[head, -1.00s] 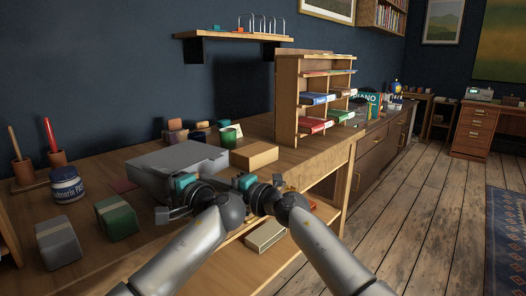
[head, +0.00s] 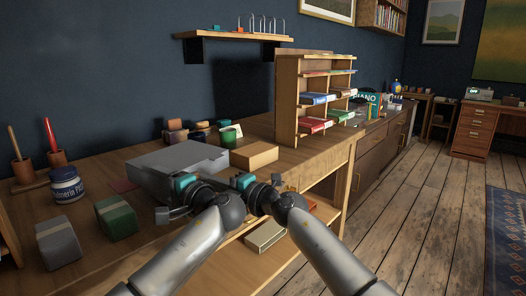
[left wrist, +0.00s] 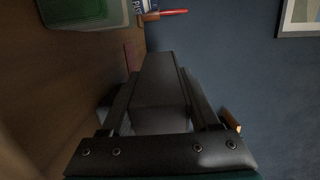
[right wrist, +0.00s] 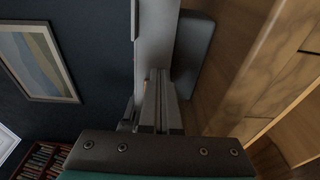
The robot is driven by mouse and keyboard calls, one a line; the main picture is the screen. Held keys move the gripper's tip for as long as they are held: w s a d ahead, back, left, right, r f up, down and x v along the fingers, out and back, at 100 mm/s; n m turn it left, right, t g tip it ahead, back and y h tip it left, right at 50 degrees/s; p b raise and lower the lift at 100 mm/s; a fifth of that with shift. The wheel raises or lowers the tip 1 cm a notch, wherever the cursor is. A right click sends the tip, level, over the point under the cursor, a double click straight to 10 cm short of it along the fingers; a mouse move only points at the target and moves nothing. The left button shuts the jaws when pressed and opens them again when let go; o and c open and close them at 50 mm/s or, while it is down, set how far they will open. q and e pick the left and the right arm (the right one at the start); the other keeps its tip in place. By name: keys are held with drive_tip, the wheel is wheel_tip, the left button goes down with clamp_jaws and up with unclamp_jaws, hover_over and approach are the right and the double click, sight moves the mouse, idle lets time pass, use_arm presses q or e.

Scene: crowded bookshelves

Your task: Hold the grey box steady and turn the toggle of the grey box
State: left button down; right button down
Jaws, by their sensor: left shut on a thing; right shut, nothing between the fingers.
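The grey box (head: 180,157) lies on the wooden bench in the head view, directly beyond my grippers. My left gripper (head: 179,184) is at its near left side, shut on it. In the left wrist view the two fingers (left wrist: 158,90) lie on either side of a dark grey part of the box (left wrist: 158,78). My right gripper (head: 240,180) is at the box's right end, shut and empty. In the right wrist view its closed fingers (right wrist: 159,100) are close to the grey box (right wrist: 157,35); contact is unclear. I cannot make out the toggle for certain.
A green box (head: 117,217), a grey block (head: 57,241) and a labelled jar (head: 67,184) stand left of the grey box. A cardboard-coloured box (head: 254,156) and a green mug (head: 228,137) are behind and right. A wooden shelf unit (head: 286,100) stands further right.

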sight(198, 165)
drive_tip(key=shift+r, duration=1.35)
idle(0.5)
drive_tip(key=shift+w+d+r, duration=0.15)
drive_tip(key=shift+w, duration=0.1)
drive_tip(key=shift+s+d, duration=0.15)
drive_tip(key=shift+d, duration=0.25)
drive_tip(key=v, duration=0.5)
drive_tip(key=shift+s, duration=0.15)
